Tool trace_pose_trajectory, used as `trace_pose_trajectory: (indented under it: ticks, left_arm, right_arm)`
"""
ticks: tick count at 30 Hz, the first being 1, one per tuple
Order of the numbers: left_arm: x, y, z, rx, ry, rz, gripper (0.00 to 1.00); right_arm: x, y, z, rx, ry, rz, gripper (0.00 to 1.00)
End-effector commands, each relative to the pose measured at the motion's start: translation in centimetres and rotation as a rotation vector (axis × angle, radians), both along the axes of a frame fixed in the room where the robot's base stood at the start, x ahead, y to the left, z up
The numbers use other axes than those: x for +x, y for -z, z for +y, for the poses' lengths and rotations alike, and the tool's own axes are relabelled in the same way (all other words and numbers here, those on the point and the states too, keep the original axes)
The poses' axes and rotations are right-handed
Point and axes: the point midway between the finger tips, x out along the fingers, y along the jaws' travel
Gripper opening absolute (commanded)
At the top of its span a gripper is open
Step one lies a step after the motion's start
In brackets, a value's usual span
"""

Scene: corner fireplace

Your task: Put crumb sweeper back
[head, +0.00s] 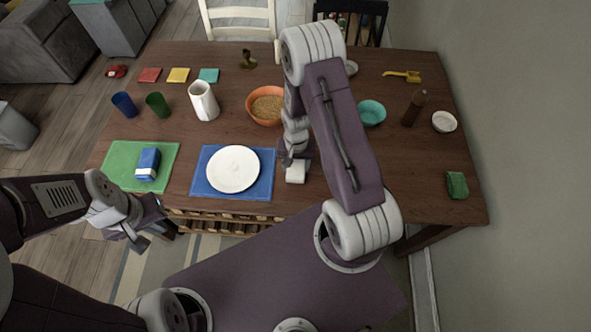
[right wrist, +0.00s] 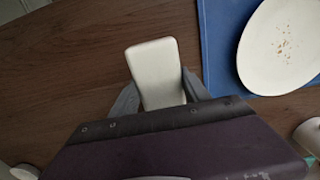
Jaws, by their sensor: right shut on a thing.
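A small white rounded block, which looks like the crumb sweeper (right wrist: 155,72), sits between the fingers of my right gripper (right wrist: 158,92) in the right wrist view. The fingers are shut on its sides. In the head view the white block (head: 296,173) is at the table's front part, just right of the blue mat, under my right gripper (head: 294,158). I cannot tell whether it touches the table. My left gripper (head: 148,224) is open and empty in front of the table's left front edge.
A white plate (head: 233,169) with crumbs lies on a blue mat (head: 265,187). A blue-and-white box (head: 148,163) lies on a green mat (head: 117,158). An orange bowl (head: 257,118) and teal bowl (head: 372,113) stand behind. A green sponge (head: 457,185) is at right; bare wood lies left of it.

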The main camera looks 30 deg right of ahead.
Motion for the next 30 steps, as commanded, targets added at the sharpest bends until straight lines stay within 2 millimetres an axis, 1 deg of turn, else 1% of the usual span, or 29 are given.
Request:
trace_pose_trajectory:
  ticks: [4, 9, 12, 18, 23, 24, 25, 26, 30]
  left_arm:
    - [0.0, 0.0, 0.0, 0.0, 0.0, 0.0, 0.0]
    - [0.0, -0.2, 0.0, 0.0, 0.0, 0.0, 0.0]
    - [0.0, -0.3, 0.0, 0.0, 0.0, 0.0, 0.0]
    - [0.0, -0.2, 0.0, 0.0, 0.0, 0.0, 0.0]
    - [0.0, 0.2, 0.0, 0.0, 0.0, 0.0, 0.0]
    - [0.0, 0.1, 0.0, 0.0, 0.0, 0.0, 0.0]
    - [0.0, 0.1, 0.0, 0.0, 0.0, 0.0, 0.0]
    - [0.0, 0.1, 0.0, 0.0, 0.0, 0.0, 0.0]
    - [0.0, 0.1, 0.0, 0.0, 0.0, 0.0, 0.0]
  right_arm:
    - [0.2, 0.3, 0.2, 0.0, 0.0, 0.0, 0.1]
    - [0.1, 3.3, 0.2, 0.001, 0.0, 0.003, 0.1]
    - [0.2, 4.1, 0.1, 0.0, 0.0, 0.0, 0.1]
    - [0.2, 4.1, 0.1, 0.0, 0.0, -0.001, 0.1]
    - [0.2, 4.7, 0.1, 0.0, 0.0, -0.001, 0.1]
    - [0.2, 4.5, 0.1, -0.001, 0.0, -0.001, 0.65]
    - [0.2, 4.5, 0.1, -0.001, 0.0, -0.001, 0.74]
    - [0.2, 4.5, 0.1, -0.001, -0.001, -0.001, 0.76]
    - [0.2, 4.5, 0.1, -0.001, -0.001, -0.001, 0.76]
